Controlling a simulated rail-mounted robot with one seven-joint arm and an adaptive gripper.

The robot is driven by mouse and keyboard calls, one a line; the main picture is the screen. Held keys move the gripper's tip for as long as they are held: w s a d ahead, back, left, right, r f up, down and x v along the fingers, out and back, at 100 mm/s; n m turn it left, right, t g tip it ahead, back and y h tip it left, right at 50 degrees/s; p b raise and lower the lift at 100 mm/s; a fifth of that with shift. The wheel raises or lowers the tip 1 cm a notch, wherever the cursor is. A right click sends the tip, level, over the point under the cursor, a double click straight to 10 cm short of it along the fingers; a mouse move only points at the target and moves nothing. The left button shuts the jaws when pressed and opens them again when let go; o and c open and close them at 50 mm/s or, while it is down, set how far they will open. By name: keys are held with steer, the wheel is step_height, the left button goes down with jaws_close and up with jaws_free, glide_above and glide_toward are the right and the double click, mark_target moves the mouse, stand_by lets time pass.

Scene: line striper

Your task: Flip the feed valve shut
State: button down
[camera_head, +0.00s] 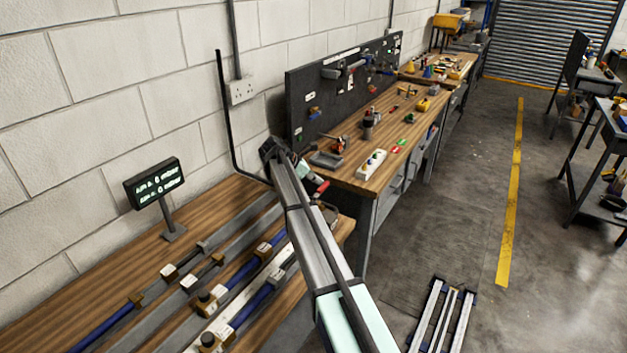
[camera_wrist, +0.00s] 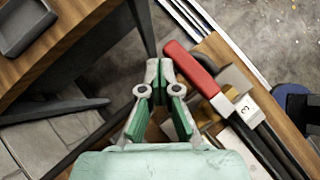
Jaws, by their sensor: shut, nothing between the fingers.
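A red lever handle (camera_wrist: 192,68), which looks like the feed valve's, lies just right of my gripper (camera_wrist: 158,68) in the wrist view. It slants from upper left to lower right, toward a metal body beside a white tag marked 3 (camera_wrist: 246,108). My gripper's green-padded fingers are closed together and empty, beside the lever. I cannot tell whether they touch it. In the head view the red handle (camera_head: 321,186) shows just past the end of my arm, at the bench's right end. My arm hides most of the valve there.
A wooden bench (camera_head: 60,300) carries several parallel pipes and bars with tagged fittings.

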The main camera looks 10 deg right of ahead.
steer(key=shift+d, duration=0.15)
stand_by(0.5)
steer(key=w+a+r+b, duration=0.2)
steer(key=w+a+r, duration=0.5)
steer(key=w, duration=0.1)
steer(key=shift+a+b, duration=0.35)
steer(key=shift+b, duration=0.05)
